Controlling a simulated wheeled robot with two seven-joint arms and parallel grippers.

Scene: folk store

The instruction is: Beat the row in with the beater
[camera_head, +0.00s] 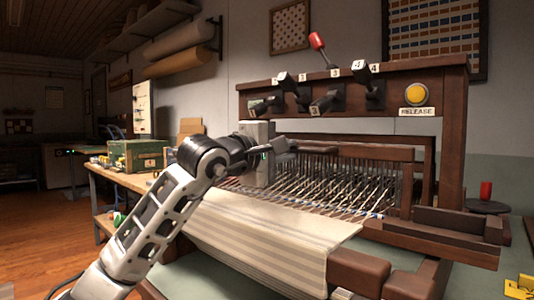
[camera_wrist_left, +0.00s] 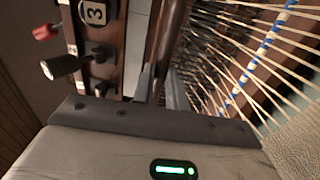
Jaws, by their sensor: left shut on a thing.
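A wooden loom (camera_head: 440,130) fills the right half of the head view. Its beater (camera_head: 370,152) is a dark wooden bar above the white warp threads (camera_head: 345,185). My left gripper (camera_head: 292,150) is at the left part of the beater, in front of the upright frame. In the left wrist view its two fingers (camera_wrist_left: 160,88) are on either side of the brown beater bar (camera_wrist_left: 167,35), shut on it. Striped cream cloth (camera_head: 270,235) hangs over the loom's front beam. The gripper body hides part of the beater and warp. My right gripper is not in view.
Numbered levers, one with a red knob (camera_head: 317,41), and a yellow release button (camera_head: 415,95) sit on the beam above. A green box (camera_head: 137,154) stands on the workbench at left. A red spool (camera_head: 486,191) stands at far right. Open floor lies at left.

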